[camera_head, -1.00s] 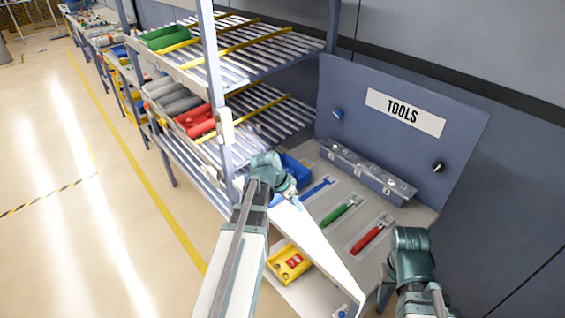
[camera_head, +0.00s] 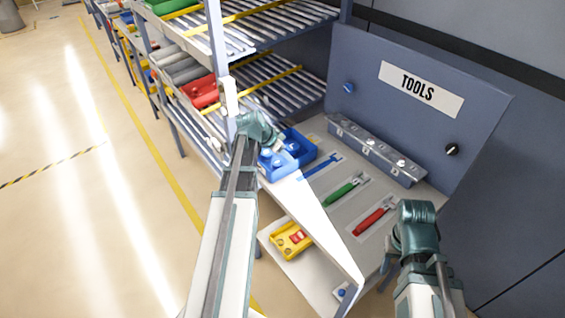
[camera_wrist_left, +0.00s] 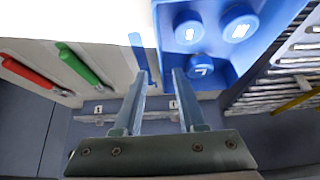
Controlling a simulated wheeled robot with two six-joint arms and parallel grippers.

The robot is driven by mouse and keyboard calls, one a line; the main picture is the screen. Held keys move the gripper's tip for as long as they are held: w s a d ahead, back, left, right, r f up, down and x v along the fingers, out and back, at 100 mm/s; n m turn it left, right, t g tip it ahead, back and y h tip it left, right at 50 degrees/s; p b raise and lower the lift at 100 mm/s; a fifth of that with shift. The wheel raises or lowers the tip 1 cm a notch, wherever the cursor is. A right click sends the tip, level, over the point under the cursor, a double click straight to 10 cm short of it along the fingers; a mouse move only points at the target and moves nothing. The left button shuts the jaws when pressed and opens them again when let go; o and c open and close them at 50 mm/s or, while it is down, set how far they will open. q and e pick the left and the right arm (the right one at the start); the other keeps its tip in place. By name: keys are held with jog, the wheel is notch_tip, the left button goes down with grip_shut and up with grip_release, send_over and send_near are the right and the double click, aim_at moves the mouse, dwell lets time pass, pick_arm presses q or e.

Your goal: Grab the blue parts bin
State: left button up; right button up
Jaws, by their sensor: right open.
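The blue parts bin (camera_head: 305,148) sits at the back left corner of the workbench, beside the shelf rack. It holds blue round caps and is partly hidden by my left arm in the head view. My left gripper (camera_head: 280,148) is over the bin's near left side. In the left wrist view, the bin (camera_wrist_left: 228,70) fills the upper right. My left fingers (camera_wrist_left: 160,76) are apart, with the bin's side edge near and between their tips; contact cannot be told. My right gripper (camera_head: 386,268) hangs open at the bench's right front, away from the bin.
A blue, a green (camera_head: 343,192) and a red tool (camera_head: 370,221) lie on the bench. A grey metal box (camera_head: 375,150) lies before the TOOLS panel (camera_head: 420,90). The rack post (camera_head: 216,50) stands close to my left arm.

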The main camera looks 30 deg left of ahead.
aim_at(295, 170)
pick_arm(q)
jog(key=shift+b+x, duration=3)
jog(key=shift+x, duration=1.3)
jog(key=shift+w+r, duration=0.1)
jog(key=shift+r, duration=0.05)
jog(key=shift+c, duration=0.3)
grip_shut()
